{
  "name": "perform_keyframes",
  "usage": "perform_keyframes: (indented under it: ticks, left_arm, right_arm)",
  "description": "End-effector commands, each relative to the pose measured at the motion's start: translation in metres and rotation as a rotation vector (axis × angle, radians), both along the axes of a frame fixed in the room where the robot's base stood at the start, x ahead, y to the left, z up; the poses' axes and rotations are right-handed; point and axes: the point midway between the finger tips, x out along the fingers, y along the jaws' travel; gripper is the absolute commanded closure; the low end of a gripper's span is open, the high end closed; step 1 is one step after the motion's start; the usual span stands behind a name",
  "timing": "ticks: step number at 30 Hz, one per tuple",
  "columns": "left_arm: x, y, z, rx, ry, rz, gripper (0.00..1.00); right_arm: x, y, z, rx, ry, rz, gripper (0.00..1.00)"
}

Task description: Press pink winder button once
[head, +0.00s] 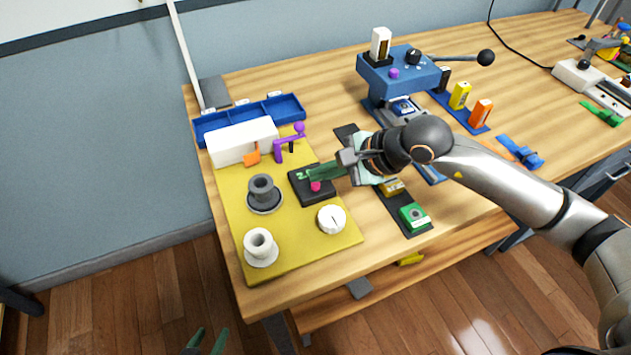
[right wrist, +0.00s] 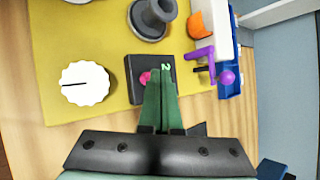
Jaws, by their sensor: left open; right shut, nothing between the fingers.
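The pink winder button (head: 315,186) sits on a small black box (head: 322,197) on the yellow board. A green mark like a digit shows on the box's top. My right gripper (head: 309,174) is shut and empty, its green fingertips over the box right beside the button. In the right wrist view the pink button (right wrist: 145,77) shows just left of the fingertips (right wrist: 160,74), partly covered by them. I cannot tell whether they touch the button or the box. My left gripper (head: 207,341) is open and empty at the bottom edge, away from the table.
The yellow board (head: 300,245) also holds a dark spool (head: 262,190), a white spool (head: 259,247), a white dial (head: 331,219), a white housing (head: 240,140) and a purple crank (head: 288,146). A blue tray (head: 250,115) lies behind. A blue press (head: 398,76) stands beyond my right arm.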

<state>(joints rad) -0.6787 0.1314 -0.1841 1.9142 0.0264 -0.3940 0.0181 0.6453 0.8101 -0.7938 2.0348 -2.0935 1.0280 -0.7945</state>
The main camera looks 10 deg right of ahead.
Motion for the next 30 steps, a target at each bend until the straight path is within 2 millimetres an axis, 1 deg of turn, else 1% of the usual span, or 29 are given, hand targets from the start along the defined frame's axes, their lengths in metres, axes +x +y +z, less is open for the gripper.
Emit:
perform_keyframes:
  ticks: [30]
  left_arm:
    - [0.000,0.000,-0.013,0.000,0.000,0.000,0.50]
  right_arm:
    - [0.000,0.000,-0.011,-0.001,0.001,0.000,1.00]
